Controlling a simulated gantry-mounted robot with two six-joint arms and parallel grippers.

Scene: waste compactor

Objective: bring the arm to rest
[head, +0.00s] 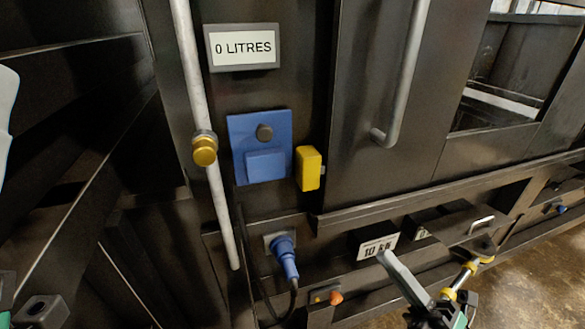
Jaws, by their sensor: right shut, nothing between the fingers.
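My right gripper (394,268) is at the lower right, in front of the machine's lower ledge. A light grey finger points up and left toward a small numbered label; the fingers are closed with nothing seen between them. Its wrist is cut off by the bottom edge. At the lower left corner a dark block (42,311) with a green bit beside it appears to belong to my left arm; the left fingers cannot be made out. The dark waste compactor (365,110) fills most of the view.
A "0 LITRES" sign (243,47) is above a blue panel (262,148) and yellow box (308,168). A grey pole (190,70) carries a brass knob (204,150). A blue plug (286,257) with cable, an orange knob (336,297) and a grey handle (408,75) stick out. Floor (545,270) shows at right.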

